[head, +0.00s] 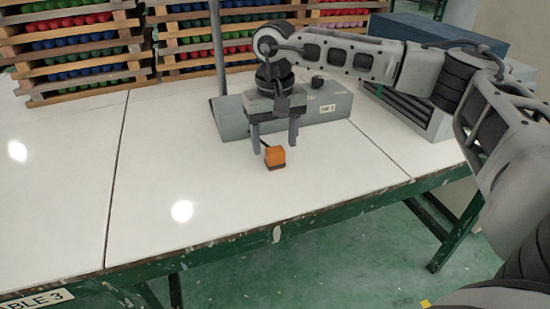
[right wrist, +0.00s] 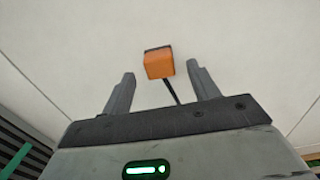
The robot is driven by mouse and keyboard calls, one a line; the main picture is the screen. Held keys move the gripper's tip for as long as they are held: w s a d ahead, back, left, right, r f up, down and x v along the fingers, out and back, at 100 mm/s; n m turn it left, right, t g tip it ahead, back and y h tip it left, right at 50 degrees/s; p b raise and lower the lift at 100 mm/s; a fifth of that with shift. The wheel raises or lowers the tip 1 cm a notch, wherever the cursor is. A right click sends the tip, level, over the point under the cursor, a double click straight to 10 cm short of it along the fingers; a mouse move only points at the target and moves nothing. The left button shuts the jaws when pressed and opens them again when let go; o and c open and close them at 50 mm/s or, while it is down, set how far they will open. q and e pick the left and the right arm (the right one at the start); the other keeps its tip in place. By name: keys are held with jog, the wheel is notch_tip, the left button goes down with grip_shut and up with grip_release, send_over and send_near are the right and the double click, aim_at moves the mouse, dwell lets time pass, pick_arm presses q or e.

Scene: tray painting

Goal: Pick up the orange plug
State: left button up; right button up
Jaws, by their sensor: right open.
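The orange plug (head: 275,155) is a small orange block with a dark edge, on the white table in front of a grey box. My right gripper (head: 274,150) is open and points down over it, with the fingers apart near the plug. In the right wrist view the plug (right wrist: 159,63) shows beyond and between the two open fingertips (right wrist: 162,78). A dark cord or thin rod runs from it toward the gripper's palm. I cannot tell whether either finger touches the plug. My left gripper is not in view.
The grey box (head: 325,108) with a knob and an upright pole (head: 217,50) stands right behind the plug. A larger grey and blue unit (head: 440,120) stands at the right. Wooden racks (head: 75,50) line the back. The table's left side is clear.

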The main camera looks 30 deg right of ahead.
aim_at(275, 150)
jog(key=shift+s+f, duration=0.1)
jog(key=shift+f, duration=1.9)
jog(key=c, duration=1)
